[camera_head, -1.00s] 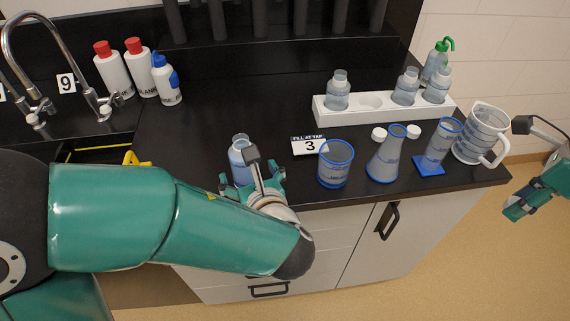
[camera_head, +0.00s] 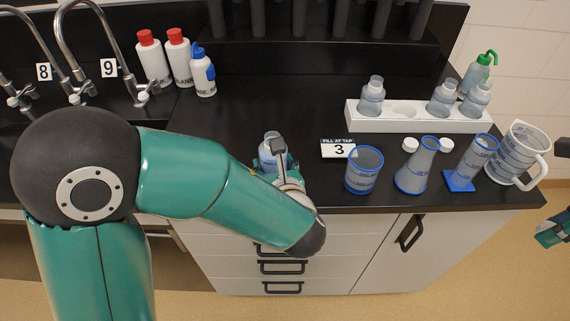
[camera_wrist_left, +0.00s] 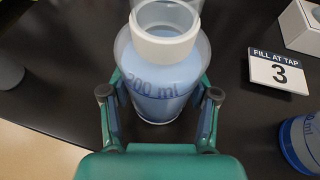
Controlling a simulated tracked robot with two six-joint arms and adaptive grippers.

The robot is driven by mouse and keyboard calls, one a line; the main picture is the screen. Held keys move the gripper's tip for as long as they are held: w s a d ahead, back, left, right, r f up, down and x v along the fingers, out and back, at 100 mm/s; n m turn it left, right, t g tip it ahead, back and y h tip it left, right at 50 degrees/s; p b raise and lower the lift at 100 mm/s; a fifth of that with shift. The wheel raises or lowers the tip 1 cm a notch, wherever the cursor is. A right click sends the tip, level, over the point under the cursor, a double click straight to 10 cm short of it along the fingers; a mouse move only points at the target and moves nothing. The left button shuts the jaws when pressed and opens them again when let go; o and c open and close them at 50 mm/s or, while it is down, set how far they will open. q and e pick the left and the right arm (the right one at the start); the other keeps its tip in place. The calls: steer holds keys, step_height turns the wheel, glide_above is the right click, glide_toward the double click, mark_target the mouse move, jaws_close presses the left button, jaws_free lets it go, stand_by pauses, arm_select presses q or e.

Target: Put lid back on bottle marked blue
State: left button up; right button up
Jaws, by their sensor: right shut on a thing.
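An open bottle (camera_head: 267,158) with pale blue contents stands at the counter's front edge, its wide neck uncovered; it fills the left wrist view (camera_wrist_left: 160,75), where a "200 ml" mark shows. My right gripper (camera_head: 541,236) is at the right edge of the head view, off the counter and partly cut off. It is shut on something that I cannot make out. Two white lids (camera_head: 410,144) (camera_head: 447,145) lie behind the measuring vessels. No blue marking can be read on the bottle.
A "Fill at tap 3" sign (camera_head: 338,149) stands right of the bottle. A beaker (camera_head: 362,172), flask (camera_head: 415,170), cylinder (camera_head: 471,162) and jug (camera_head: 514,155) line the front right. A white rack (camera_head: 420,122) holds three bottles. Taps (camera_head: 140,88) and wash bottles (camera_head: 201,75) are at left.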

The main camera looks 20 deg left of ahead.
arm_select(q)
steer(key=c, duration=0.6)
steer(key=shift+r, duration=0.1)
steer(key=shift+c, duration=0.2)
